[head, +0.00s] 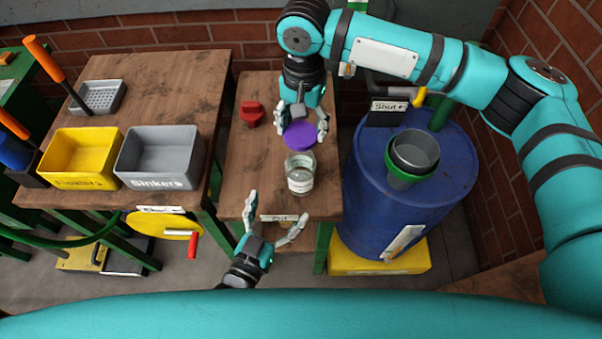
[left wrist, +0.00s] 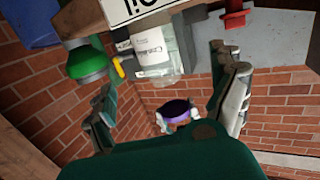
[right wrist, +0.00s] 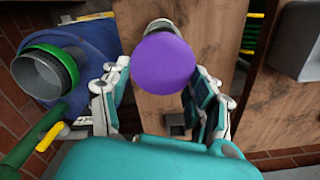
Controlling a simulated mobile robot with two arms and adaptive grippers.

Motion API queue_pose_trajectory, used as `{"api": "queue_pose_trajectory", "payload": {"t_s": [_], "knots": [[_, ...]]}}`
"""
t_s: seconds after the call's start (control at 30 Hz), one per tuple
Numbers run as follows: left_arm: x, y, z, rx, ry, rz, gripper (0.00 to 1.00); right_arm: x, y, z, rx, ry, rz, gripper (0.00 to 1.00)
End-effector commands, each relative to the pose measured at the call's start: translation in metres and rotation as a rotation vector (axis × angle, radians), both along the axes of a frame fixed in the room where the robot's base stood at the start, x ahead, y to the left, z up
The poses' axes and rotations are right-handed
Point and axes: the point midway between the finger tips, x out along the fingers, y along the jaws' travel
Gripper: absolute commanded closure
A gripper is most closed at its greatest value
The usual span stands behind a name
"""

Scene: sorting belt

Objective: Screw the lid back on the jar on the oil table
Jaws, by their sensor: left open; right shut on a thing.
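The clear glass jar (head: 300,180) with a white label stands upright and open-topped on the narrow wooden oil table (head: 265,150). The purple lid (head: 299,136) is between the fingers of my right gripper (head: 301,128), which is shut on it, behind the jar in the head view. In the right wrist view the lid (right wrist: 163,63) covers much of the jar. My left gripper (head: 278,206) is open and empty at the table's front edge, apart from the jar. The left wrist view looks upside down and shows the jar (left wrist: 158,50) and lid (left wrist: 175,108) apart.
A red object (head: 252,113) stands on the table left of the lid. A blue drum (head: 410,200) with a green-rimmed funnel (head: 412,155) stands to the right. A yellow bin (head: 80,155) and a grey Sinkers bin (head: 158,160) sit on the left table.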

Motion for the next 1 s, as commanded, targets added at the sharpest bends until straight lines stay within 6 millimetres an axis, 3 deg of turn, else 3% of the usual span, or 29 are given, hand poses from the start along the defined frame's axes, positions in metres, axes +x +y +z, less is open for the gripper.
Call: {"api": "queue_pose_trajectory", "payload": {"t_s": [0.6, 0.77, 1.0], "knots": [[-0.002, -0.006, 0.008, -0.034, -0.083, 0.006, 0.06, 0.0, 0.0, 0.0, 0.0, 0.0, 0.0, 0.47], [0.015, -0.012, 0.009, -0.035, -0.086, 0.006, 0.06, 0.0, 0.0, 0.0, 0.0, 0.0, 0.0, 0.47], [0.058, -0.031, 0.009, -0.035, -0.086, 0.006, 0.06, 0.0, 0.0, 0.0, 0.0, 0.0, 0.0, 0.47]]}}
